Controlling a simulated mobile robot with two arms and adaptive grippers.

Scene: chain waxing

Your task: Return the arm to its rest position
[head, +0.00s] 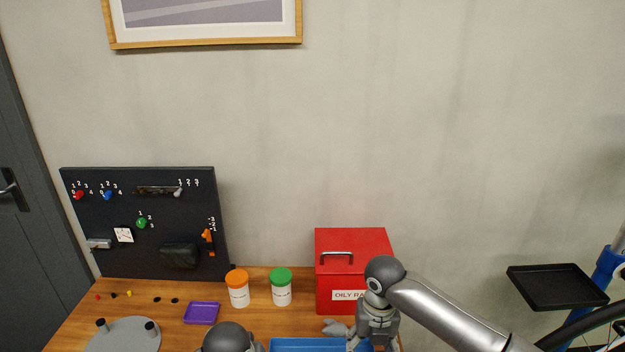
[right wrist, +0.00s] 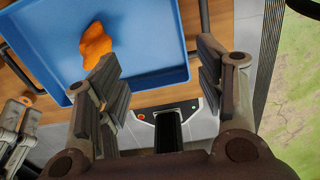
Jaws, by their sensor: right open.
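My right arm comes in from the right in the head view. My right gripper (head: 345,336) is low in front of the red box, over the blue tray (head: 300,343). In the right wrist view my right gripper (right wrist: 160,85) is open, with nothing between its fingers. There the blue tray (right wrist: 150,84) lies beyond the fingers and holds a crumpled orange cloth (right wrist: 95,44). A rounded grey part, apparently of my left arm, shows at the bottom of the head view. Grey jaw-like parts, apparently my left gripper (right wrist: 20,125), are cut off at the wrist view's left edge.
A red box (head: 354,262), orange-lidded jar (head: 238,290), green-lidded jar (head: 281,290) and purple tray (head: 202,313) stand on the wooden bench (head: 75,325). A black pegboard (head: 150,210) stands behind. A black tray (head: 557,287) on a blue stand is at right.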

